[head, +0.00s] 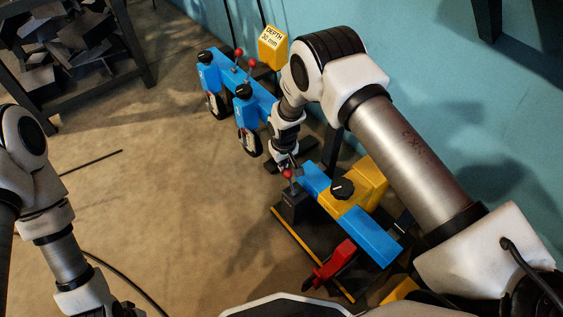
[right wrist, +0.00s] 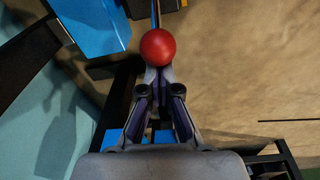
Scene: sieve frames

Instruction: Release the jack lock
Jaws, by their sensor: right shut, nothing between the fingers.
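A red ball knob (head: 288,174) on a thin lever rises from a dark block (head: 295,204) beside the blue and yellow beam (head: 374,234). My right gripper (head: 286,163) is just above this knob. In the right wrist view, my right gripper (right wrist: 159,76) has its fingers closed together and empty, with the red knob (right wrist: 157,47) right at the tips. I cannot tell whether they touch. Which part is the jack lock is not marked. My left arm shows at the left, but its gripper is out of the picture.
A red clamp-like handle (head: 332,265) sits at the beam's front side. Blue units (head: 254,107) with gauges and red-knobbed levers stand further back, near a yellow depth sign (head: 272,46). A dark rack (head: 77,50) stands at the upper left. The floor left of the beam is mostly open.

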